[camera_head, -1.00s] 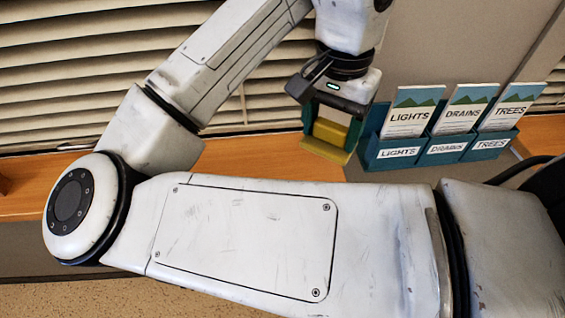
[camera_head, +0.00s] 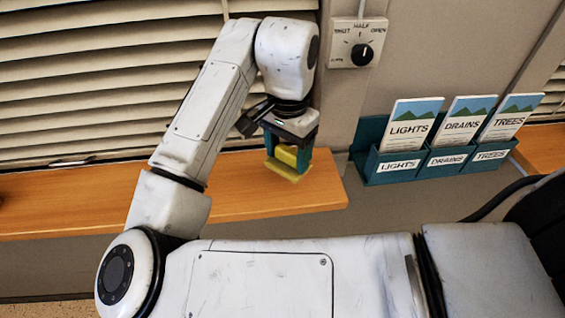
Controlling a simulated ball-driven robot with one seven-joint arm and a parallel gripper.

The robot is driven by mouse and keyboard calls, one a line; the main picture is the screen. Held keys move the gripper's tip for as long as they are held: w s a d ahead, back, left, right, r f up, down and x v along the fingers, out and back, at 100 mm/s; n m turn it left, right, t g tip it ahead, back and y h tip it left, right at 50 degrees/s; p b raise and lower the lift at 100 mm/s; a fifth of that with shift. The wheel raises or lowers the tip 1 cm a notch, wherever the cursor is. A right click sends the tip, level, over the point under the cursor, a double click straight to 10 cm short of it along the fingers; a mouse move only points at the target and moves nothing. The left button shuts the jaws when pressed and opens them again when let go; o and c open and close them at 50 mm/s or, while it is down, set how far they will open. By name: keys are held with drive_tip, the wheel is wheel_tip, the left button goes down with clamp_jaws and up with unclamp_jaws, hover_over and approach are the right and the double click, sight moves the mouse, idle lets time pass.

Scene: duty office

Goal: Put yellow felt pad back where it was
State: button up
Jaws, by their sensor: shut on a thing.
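My gripper (camera_head: 289,158) points down over the right end of the wooden sill (camera_head: 225,193). Its teal fingers are shut on the yellow felt pad (camera_head: 287,160). The pad shows as a yellow block between the fingers with a flatter, wider yellow part below. The fingers hide its sides. I cannot tell whether its underside touches the sill or hangs just above it.
A teal wall rack (camera_head: 371,168) right of the sill's end holds LIGHTS, DRAINS and TREES leaflets. A dial (camera_head: 362,54) is on the wall above. Blinds (camera_head: 110,75) hang behind the sill.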

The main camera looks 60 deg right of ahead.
sight(283, 164)
drive_tip(key=shift+w+d+f, duration=0.2)
drive_tip(key=shift+w+f, duration=0.4)
drive_tip(key=shift+f, duration=0.15)
drive_tip(key=shift+w+f+p, duration=0.1)
drive_tip(key=shift+f+p, duration=0.25)
drive_tip(key=shift+f, duration=1.3)
drive_tip(key=shift+f, duration=0.1)
drive_tip(key=o, duration=0.9)
drive_tip(key=shift+o, duration=0.2)
wheel_tip(283, 164, up, 12)
drive_tip(key=shift+r, duration=0.15)
